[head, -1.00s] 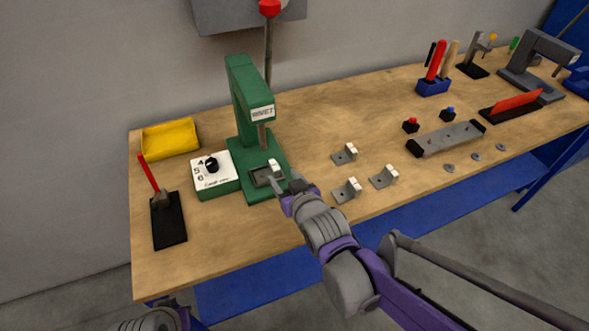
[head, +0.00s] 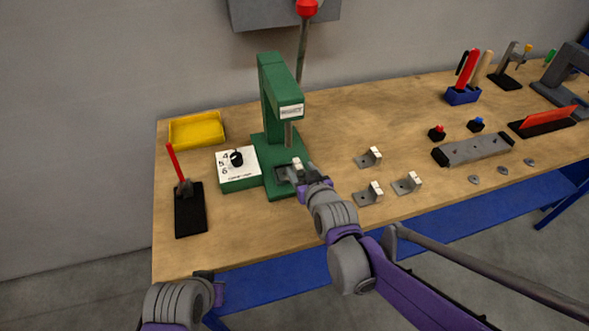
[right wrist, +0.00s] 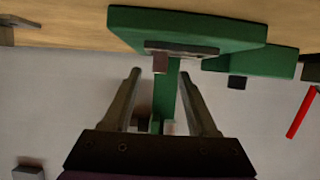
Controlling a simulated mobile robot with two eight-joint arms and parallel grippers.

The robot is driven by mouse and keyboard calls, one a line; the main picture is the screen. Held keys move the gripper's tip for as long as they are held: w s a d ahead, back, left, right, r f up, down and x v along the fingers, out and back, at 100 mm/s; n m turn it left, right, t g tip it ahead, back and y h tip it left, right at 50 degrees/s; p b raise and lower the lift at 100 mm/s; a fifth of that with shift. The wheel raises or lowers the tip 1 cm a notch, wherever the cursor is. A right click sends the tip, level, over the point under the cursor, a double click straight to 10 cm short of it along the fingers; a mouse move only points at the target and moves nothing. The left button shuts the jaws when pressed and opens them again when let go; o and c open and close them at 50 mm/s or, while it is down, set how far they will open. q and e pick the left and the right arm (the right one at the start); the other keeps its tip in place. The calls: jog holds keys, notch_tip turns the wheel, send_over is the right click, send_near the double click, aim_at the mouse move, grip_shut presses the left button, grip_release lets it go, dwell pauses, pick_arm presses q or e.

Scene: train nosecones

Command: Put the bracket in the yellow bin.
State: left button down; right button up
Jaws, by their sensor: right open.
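The yellow bin (head: 181,132) stands at the back left of the table. A bracket (head: 297,163) with a pale upright end sits in the grey fixture on the base of the green press (head: 281,95). My right gripper (head: 303,172) is open at the press base, right beside this bracket. In the right wrist view the bracket (right wrist: 160,63) shows ahead of the open fingers (right wrist: 159,75), roughly in line with the gap between them. I cannot tell whether they touch it.
Several similar brackets (head: 369,158) lie on the table right of the press. A white-faced control box (head: 237,169) stands left of the press, beside a black plate with a red lever (head: 190,212). A grey bar fixture (head: 474,149) lies to the right. The front left tabletop is clear.

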aim_at(299, 166)
jog(key=x, duration=0.4)
jog(key=shift+w+f, duration=0.1)
jog(key=shift+w, duration=0.1)
grip_shut()
